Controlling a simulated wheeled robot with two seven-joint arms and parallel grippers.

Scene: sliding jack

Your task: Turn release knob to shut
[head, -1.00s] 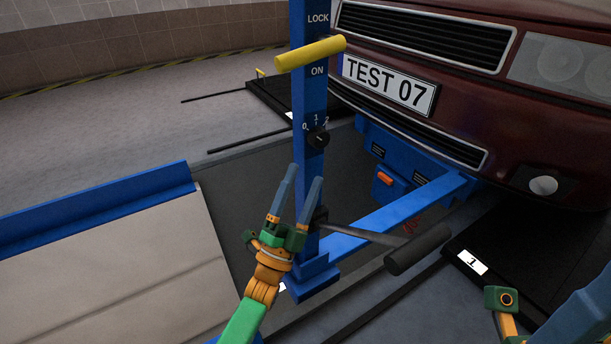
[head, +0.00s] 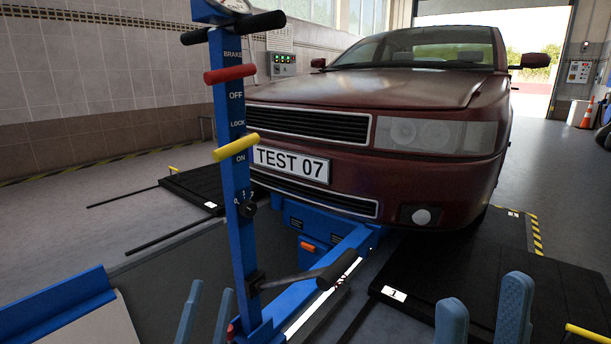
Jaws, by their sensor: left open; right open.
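A small round black knob (head: 247,209) sits low on the blue upright post (head: 238,130), beside small white number marks that it partly covers. I take this to be the release knob; its exact pointer angle is too small to read. My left gripper (head: 206,312) shows at the bottom edge, left of the post. Its two blue-grey fingers are apart with nothing between them, below and left of the knob. My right gripper (head: 484,310) shows at the bottom right, open and empty, well to the right of the knob. Both wrists are out of frame.
The post carries black, red (head: 230,74) and yellow (head: 236,147) handles above the knob. A black-gripped lever (head: 335,270) sticks out rightward below it. A red car (head: 385,110) stands behind. A blue-edged ramp (head: 55,308) lies at left.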

